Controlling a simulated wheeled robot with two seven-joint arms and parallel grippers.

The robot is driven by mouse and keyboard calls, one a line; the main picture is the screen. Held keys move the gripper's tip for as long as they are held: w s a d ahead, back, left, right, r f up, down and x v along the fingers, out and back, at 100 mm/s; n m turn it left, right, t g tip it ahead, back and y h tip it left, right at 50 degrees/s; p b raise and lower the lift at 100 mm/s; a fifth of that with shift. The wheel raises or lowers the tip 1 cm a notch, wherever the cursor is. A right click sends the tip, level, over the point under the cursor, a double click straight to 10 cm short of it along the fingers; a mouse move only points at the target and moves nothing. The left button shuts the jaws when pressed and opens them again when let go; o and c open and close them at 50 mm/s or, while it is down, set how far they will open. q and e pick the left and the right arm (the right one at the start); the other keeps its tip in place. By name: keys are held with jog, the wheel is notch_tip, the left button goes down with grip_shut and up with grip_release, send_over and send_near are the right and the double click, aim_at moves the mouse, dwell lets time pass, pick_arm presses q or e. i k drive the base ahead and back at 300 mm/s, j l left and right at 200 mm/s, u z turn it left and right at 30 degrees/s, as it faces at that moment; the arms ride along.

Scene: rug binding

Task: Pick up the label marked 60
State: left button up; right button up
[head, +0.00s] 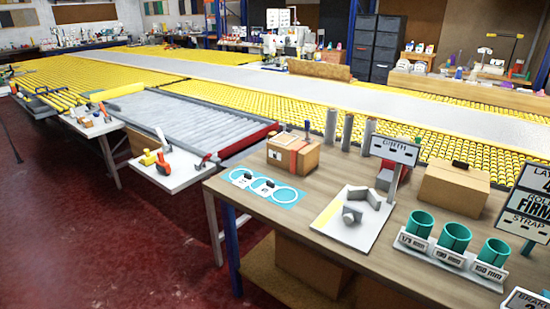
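I cannot read a 60 on any label in the head view. A blue sheet (291,205) with several pale rings lies at the left end of the wooden table (300,228). Small dark pieces (270,183) lie on it, too small to read. Three teal cups (454,237) stand in a white holder at the table's front right, with number tags; one tag (448,259) seems to read 190 mm, another 150 mm. A white sign (395,151) reads GIRTH. Neither of my grippers is in view.
A cardboard box (293,155) and a larger box (453,190) stand on the table. A white tray (342,228) with grey blocks lies between. Signs (530,201) rise at the right edge. A roller bed (190,120) lies behind; red floor (110,240) is clear at left.

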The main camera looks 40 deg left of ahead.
aim_at(266, 190)
jog(key=u, duration=1.35)
